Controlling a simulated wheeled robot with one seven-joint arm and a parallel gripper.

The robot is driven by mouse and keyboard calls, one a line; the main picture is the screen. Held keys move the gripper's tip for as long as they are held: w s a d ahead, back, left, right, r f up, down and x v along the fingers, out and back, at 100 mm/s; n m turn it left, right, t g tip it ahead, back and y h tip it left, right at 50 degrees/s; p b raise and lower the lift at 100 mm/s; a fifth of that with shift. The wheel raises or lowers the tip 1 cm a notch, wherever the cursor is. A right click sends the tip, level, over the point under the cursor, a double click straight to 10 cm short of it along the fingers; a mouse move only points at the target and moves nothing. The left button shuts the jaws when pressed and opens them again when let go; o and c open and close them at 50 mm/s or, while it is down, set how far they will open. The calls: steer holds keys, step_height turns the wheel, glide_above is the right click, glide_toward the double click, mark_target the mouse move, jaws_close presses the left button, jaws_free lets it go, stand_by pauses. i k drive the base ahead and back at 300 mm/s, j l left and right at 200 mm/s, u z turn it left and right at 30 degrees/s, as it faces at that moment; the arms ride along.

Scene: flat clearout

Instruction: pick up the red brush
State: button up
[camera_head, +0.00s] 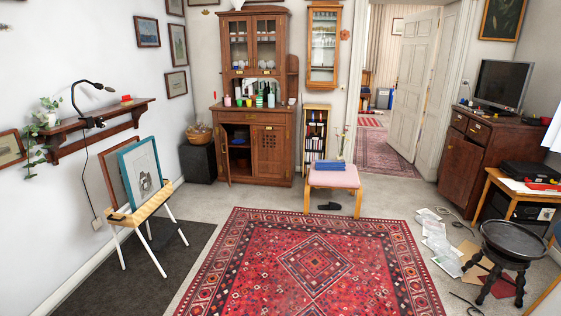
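I cannot make out a red brush for certain. A small red item (126,98) sits on the wooden wall shelf at the left. A long, low red item (541,186) lies on the small table at the right edge. Another red thing (504,287) shows low down, behind the legs of the dark round stool. All are too small to identify. My gripper is not in view.
A patterned red rug (316,262) covers the open middle floor. A pink-topped stool (334,177) stands behind it. Papers (441,243) and a dark round stool (513,240) occupy the right floor. A picture rack (140,215) stands left. The doorway (388,110) is open.

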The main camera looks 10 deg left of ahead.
mark_target(127, 99)
steer(key=i, duration=1.75)
steer(key=i+j+u, duration=0.1)
steer(key=i+u, duration=0.25)
steer(key=i, duration=0.25)
steer(key=i+u, duration=0.35)
steer(key=i, duration=0.25)
steer(key=i+l+u, duration=0.35)
steer(key=i, duration=0.25)
steer(key=i+j+u, duration=0.1)
steer(key=i, duration=1.05)
steer(key=i+j+u, duration=0.1)
steer(key=i, duration=1)
steer(key=i+u, duration=0.15)
steer(key=i, duration=0.35)
steer(key=i+l+u, duration=0.2)
steer(key=i, duration=0.3)
steer(key=i+l+u, duration=0.15)
steer(key=i, duration=0.35)
steer(key=i+u, duration=0.45)
steer(key=i+l+u, duration=0.1)
steer(key=i+u, duration=0.3)
steer(key=i+l+u, duration=0.2)
steer(key=u, duration=0.25)
steer(key=i+l, duration=0.05)
